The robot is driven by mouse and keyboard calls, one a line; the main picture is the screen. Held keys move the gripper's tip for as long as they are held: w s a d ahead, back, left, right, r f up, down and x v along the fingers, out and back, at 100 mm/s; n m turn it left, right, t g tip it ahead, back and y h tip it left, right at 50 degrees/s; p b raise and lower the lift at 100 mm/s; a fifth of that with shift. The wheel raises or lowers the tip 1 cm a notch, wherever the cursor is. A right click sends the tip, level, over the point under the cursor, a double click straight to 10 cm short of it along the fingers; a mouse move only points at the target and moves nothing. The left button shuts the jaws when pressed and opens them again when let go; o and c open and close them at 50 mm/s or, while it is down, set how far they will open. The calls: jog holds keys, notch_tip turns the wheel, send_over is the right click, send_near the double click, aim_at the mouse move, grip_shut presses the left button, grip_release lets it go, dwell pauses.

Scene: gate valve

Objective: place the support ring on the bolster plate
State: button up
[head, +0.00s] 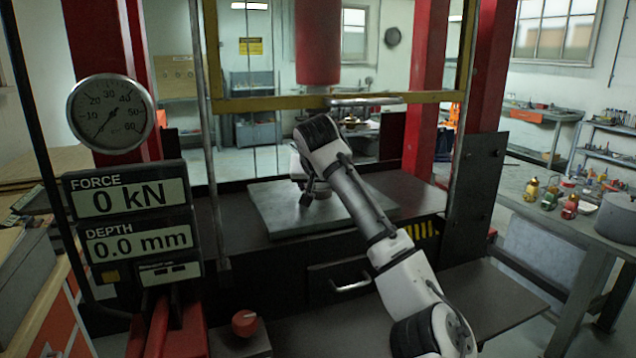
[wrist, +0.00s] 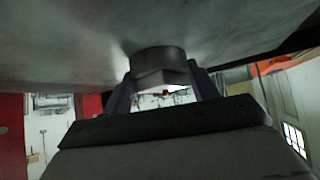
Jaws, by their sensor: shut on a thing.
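The bolster plate (head: 275,215) is a flat grey slab on the press bed in the head view. It also fills the top of the wrist view (wrist: 65,40). My gripper (head: 308,195) points down over the middle of the plate. In the wrist view my gripper (wrist: 160,88) is shut on the support ring (wrist: 158,60), a short grey metal ring between the two dark fingers. The ring's far edge is at or very close to the plate surface; I cannot tell if it touches. In the head view my arm and gripper mostly hide the ring.
The red press ram (head: 318,45) hangs above and behind the plate. A yellow guard frame (head: 330,101) crosses in front of it. The gauge (head: 110,113) and force display (head: 127,197) stand at left, reading 0 kN and 0.0 mm. A bench (head: 570,215) with bottles is at right.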

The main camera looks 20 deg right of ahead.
jog(key=o, duration=1.4)
jog(key=shift+s+a+r+b, duration=0.3)
jog(key=shift+s+b, duration=0.1)
jog(key=shift+b, duration=0.3)
jog(key=s+a+b, duration=0.4)
jog(key=s+b, duration=0.1)
jog(key=s, duration=0.6)
jog(key=shift+s+r, duration=0.15)
jog(key=shift+r, duration=0.05)
